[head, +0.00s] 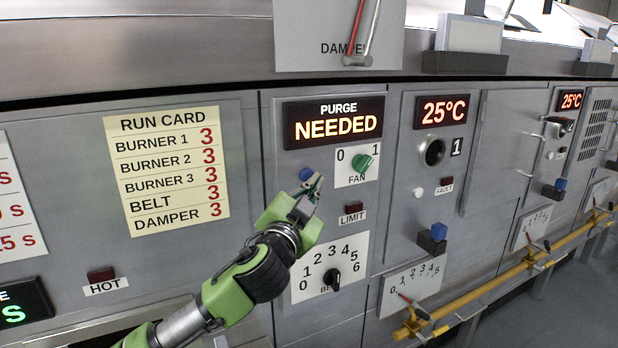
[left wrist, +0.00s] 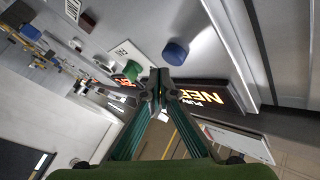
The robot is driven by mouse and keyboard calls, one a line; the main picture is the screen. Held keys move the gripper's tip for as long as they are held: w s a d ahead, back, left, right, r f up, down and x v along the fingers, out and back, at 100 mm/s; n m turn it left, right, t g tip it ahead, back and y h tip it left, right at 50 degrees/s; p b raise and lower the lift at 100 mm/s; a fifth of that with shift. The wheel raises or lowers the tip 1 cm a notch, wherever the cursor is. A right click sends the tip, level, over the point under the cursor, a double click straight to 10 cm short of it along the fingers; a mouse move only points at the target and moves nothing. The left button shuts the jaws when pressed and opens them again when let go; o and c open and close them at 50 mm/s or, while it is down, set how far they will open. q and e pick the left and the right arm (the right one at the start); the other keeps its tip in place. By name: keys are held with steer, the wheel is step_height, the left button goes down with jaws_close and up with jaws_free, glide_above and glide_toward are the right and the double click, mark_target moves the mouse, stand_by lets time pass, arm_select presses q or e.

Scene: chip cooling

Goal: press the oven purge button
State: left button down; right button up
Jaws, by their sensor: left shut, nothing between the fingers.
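The purge display (head: 333,121) reads "PURGE NEEDED" in lit letters on the grey oven panel. A round blue button (head: 306,174) sits below it, left of the green fan knob (head: 363,162); its own label is not visible. My left gripper (head: 315,186) is shut and empty, its tips close in front of the panel just right of and below the blue button. In the left wrist view the blue button (left wrist: 175,52) stands clear above the shut fingertips (left wrist: 158,84); I see no contact. The fan knob also shows there (left wrist: 132,70). My right gripper is not in view.
The limit lamp (head: 353,208) and belt dial (head: 331,279) lie below the fan knob. A damper lever (head: 366,35) hangs above the display. A yellow gas pipe (head: 480,288) runs along the lower right. A run card (head: 167,171) is on the left.

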arm_select(q)
steer(key=shift+w+a, duration=0.1)
steer(key=shift+w, duration=0.05)
steer(key=shift+w+a, duration=0.15)
steer(key=shift+w, duration=0.1)
steer(key=shift+w, duration=0.15)
stand_by(0.4)
steer(key=shift+w+a, duration=0.25)
stand_by(0.5)
steer(key=shift+s+d, duration=0.4)
steer(key=shift+s, duration=0.3)
steer(key=s+d, duration=0.1)
steer(key=s, duration=0.2)
steer(key=s+d, duration=0.1)
steer(key=shift+s+d, duration=0.2)
steer(key=shift+d, duration=0.1)
stand_by(0.3)
